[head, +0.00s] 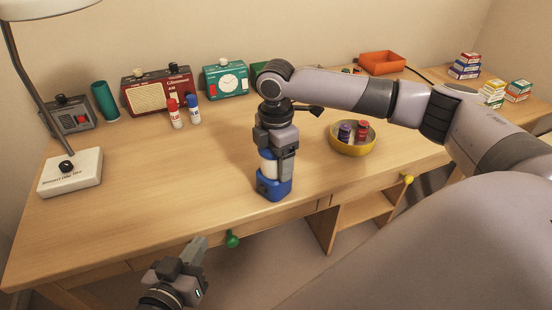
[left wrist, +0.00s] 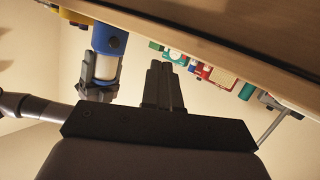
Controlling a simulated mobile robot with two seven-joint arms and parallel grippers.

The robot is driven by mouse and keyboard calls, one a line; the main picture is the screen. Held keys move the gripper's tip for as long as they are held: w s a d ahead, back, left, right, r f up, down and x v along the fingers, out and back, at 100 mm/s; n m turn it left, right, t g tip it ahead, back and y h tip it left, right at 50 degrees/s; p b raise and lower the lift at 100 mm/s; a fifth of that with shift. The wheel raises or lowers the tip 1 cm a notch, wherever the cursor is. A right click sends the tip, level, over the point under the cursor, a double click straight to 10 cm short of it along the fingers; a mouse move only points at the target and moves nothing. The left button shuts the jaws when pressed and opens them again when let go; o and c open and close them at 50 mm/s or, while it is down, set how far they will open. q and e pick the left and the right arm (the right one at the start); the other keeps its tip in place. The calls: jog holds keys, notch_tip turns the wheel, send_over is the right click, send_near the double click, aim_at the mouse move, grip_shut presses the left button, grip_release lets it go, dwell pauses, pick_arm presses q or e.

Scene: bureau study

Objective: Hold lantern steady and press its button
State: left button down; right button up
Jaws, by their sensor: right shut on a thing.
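The lantern, with a blue base (head: 274,188) and a white middle (head: 268,165), stands upright near the desk's front edge. My right gripper (head: 279,152) comes down from above and is shut on its upper part, hiding the top. In the left wrist view the lantern (left wrist: 106,64) appears upside down, with a dark round button (left wrist: 114,42) on its blue base. My left gripper (head: 197,246) is in front of the desk edge, to the left of the lantern and apart from it. Its fingers (left wrist: 165,82) are together with nothing between them.
The wooden desk (head: 120,205) is clear left of the lantern. A yellow bowl (head: 353,149) with small jars stands to its right. A lamp base (head: 70,174) is at left.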

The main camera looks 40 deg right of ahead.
aim_at(262, 190)
pick_arm(q)
jog(key=shift+w+d+r+m+g+h, duration=0.45)
jog(key=shift+d+m, duration=0.3)
jog(key=shift+d, duration=1.65)
jog(key=shift+w+d+r+m+g+h, duration=0.15)
jog(key=shift+w+d+m+g, duration=0.4)
jog(key=shift+d, duration=1.9)
jog(key=shift+w+d+r+m+g+h, duration=0.35)
jog(key=shift+w+d+m, duration=0.45)
jog(key=shift+d, duration=1.6)
jog(key=shift+s+f, duration=0.1)
jog(key=shift+s, duration=0.1)
jog(key=shift+w+d+f, duration=0.1)
jog(key=shift+w+d, duration=0.15)
jog(key=shift+d, duration=0.45)
jog(key=shift+s+a, duration=0.2)
jog(key=shift+a, duration=0.8)
jog(key=shift+s+a, duration=0.2)
jog(key=shift+a, duration=0.8)
jog(key=shift+s+a, duration=0.2)
jog(key=shift+a, duration=0.8)
